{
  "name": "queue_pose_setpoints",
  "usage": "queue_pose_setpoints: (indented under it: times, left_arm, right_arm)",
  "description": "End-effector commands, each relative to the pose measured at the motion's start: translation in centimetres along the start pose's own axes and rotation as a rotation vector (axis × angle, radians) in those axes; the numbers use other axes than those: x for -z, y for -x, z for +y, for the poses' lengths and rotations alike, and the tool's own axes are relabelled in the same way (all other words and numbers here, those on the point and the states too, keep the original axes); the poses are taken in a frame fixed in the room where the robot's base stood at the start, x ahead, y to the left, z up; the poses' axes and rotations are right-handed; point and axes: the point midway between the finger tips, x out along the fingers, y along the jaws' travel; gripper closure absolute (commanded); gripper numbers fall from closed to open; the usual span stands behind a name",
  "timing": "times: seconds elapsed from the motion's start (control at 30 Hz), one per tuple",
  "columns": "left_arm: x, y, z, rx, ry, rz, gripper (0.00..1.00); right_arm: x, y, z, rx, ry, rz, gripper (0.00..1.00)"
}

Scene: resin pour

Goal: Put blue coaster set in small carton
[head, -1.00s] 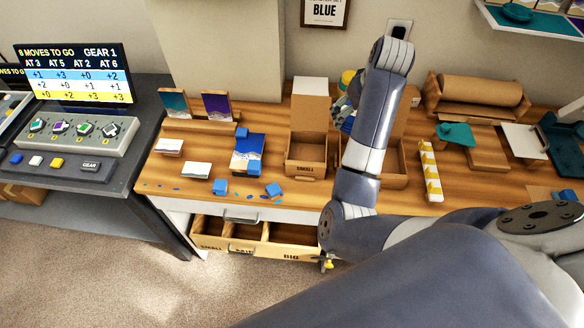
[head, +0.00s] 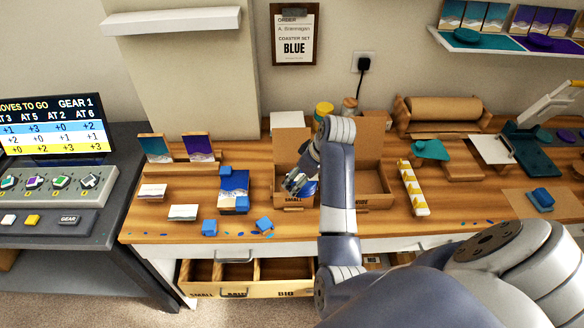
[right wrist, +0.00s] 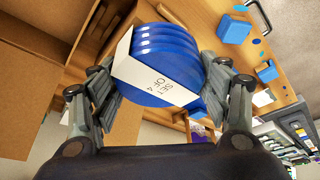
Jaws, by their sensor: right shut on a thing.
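My right gripper (head: 298,182) is shut on the blue coaster set (head: 309,188), just above the small carton (head: 291,203) in the head view. In the right wrist view the blue coaster set (right wrist: 168,48) is a stack of round blue discs with a white paper band reading "SET OF 4". It sits between the fingers of the right gripper (right wrist: 160,85). The small carton is open, with its back flap upright, and my gripper and arm cover part of it. My left gripper is not in view.
The open wide carton (head: 372,201) stands right of the small one, partly behind my arm. Blue blocks (head: 264,224) and a blue-and-white picture panel (head: 234,182) lie to the left. A yellow-and-white strip (head: 413,190) lies to the right. An open drawer (head: 215,290) juts out below.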

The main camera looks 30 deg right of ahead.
Motion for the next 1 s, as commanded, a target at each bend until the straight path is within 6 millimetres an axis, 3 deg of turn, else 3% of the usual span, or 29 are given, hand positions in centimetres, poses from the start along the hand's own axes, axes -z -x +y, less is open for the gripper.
queue_pose_setpoints:
  times: [0.3, 0.5, 0.67, 1.0]
  left_arm:
    - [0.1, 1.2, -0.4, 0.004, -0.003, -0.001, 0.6]
    - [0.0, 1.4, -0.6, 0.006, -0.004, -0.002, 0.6]
    - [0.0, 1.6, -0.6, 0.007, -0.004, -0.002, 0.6]
    - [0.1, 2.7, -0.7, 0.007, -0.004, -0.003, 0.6]
  right_arm:
    - [4.4, -2.1, 2.6, 0.0, -0.002, 0.001, 0.61]
    - [6.0, -3.1, 3.5, 0.0, -0.002, 0.001, 0.61]
    - [6.4, -3.6, 3.8, -0.001, -0.002, 0.001, 0.61]
    - [5.0, -6.7, 3.8, -0.001, -0.001, 0.0, 0.61]
